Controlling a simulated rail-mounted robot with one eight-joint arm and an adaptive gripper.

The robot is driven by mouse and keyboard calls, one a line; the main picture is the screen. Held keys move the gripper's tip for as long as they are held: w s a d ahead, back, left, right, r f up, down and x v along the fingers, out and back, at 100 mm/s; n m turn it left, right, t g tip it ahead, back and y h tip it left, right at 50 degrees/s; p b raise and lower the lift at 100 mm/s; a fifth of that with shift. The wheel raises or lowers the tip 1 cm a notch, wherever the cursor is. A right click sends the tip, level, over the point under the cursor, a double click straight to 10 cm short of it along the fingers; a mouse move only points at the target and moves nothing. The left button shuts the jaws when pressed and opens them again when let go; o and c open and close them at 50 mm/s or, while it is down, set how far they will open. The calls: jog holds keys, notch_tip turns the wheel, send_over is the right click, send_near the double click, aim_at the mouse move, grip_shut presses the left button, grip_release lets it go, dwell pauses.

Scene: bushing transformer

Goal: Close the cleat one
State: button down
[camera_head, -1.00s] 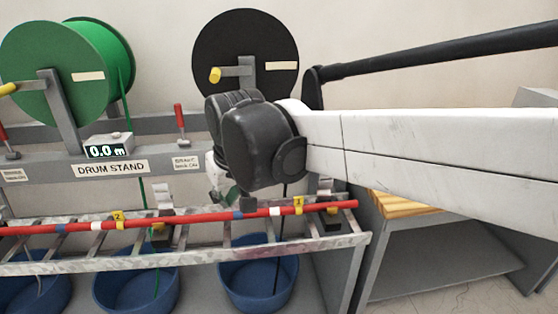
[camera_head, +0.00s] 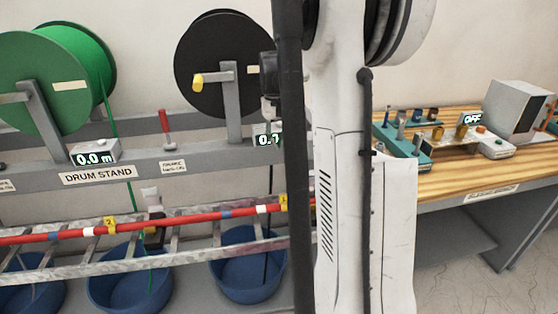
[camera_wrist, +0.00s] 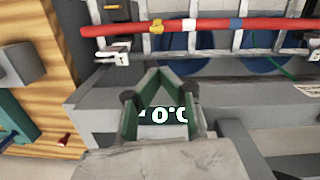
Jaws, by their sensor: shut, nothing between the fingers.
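In the wrist view, my gripper (camera_wrist: 165,72) has its two green fingers shut together and empty. It is over the drum stand, apart from the cable and cleats. A red cable (camera_wrist: 275,27) lies along the ladder tray with a yellow tag (camera_wrist: 157,27). A metal cleat (camera_wrist: 113,57), seemingly cleat one, sits near the cable's left end; whether its keeper is open is unclear. In the head view, my arm hides that cleat and part of the yellow tag 1 (camera_head: 284,201). The cleat by tag 2 (camera_head: 154,230) has a pale piece standing up above the cable.
A green drum (camera_head: 45,85) and a black drum (camera_head: 222,55) stand behind the ladder tray (camera_head: 90,265). Blue tubs (camera_head: 130,280) sit below. A wooden bench (camera_head: 460,180) with boxes and fixtures is at right. A counter display (camera_head: 95,155) is on the stand.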

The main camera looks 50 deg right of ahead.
jog(key=m+g+y+p, duration=0.1)
jog(key=p, duration=0.1)
send_near(307, 177)
jog(key=w+r, duration=0.2)
jog(key=w, duration=0.1)
jog(key=shift+s+d+f, duration=0.15)
jog(key=shift+d+f, duration=0.3)
jog(key=shift+d, duration=0.1)
jog(key=x, duration=1)
jog(key=shift+a+r, duration=0.1)
jog(key=shift+a, duration=0.05)
jog(key=shift+s, duration=0.15)
